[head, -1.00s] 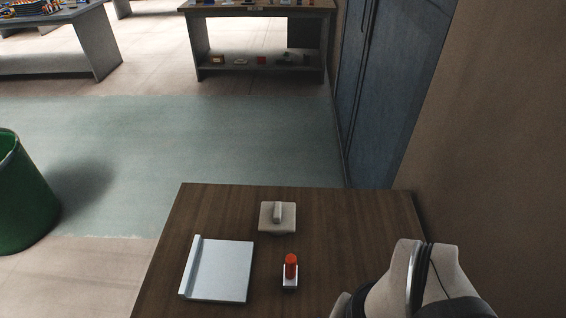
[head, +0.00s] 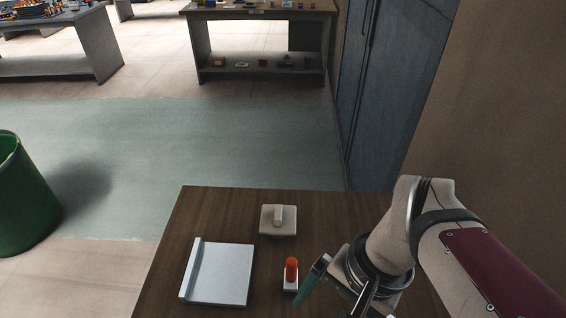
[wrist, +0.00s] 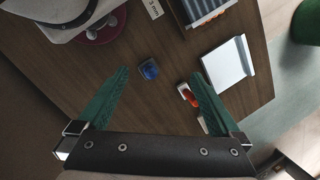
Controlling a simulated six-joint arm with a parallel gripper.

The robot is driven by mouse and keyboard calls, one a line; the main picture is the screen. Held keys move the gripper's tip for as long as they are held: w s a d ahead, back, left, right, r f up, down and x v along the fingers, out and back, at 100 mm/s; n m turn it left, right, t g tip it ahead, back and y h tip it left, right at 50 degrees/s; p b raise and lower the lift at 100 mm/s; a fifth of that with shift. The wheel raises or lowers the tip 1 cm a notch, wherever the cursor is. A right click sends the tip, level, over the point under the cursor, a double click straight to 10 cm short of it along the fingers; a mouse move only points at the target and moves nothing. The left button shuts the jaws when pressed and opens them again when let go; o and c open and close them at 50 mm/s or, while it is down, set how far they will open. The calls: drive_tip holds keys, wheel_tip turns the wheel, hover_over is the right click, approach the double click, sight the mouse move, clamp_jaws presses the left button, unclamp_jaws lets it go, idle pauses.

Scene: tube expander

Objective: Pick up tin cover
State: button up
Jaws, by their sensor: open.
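A pale square cover with a raised bar handle (head: 278,221) lies flat on the wooden table (head: 220,200) in the head view; I take it as the tin cover. In the wrist view, a pale edge beside the right finger may be it, mostly hidden. My gripper (head: 331,307) is open above the table, right of and nearer than the cover, touching nothing that I can see.
A flat light plate with a raised edge (head: 222,272) lies left. A small block with an orange-red top (head: 291,268) stands close to my gripper. A green bin (head: 22,195) stands left.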

drive_tip(key=w+f+m+g+y, duration=0.15)
drive_tip(key=w+m+y, duration=0.4)
drive_tip(key=w, duration=1.45)
drive_tip(key=m+t+y, duration=0.3)
drive_tip(key=m+y, duration=0.2)
drive_tip(key=m, duration=0.1)
approach(279, 212)
drive_tip(key=shift+n+g, duration=0.25)
drive_tip(key=x, duration=1)
drive_tip(key=shift+w+a, duration=0.1)
drive_tip(key=c, duration=1.3)
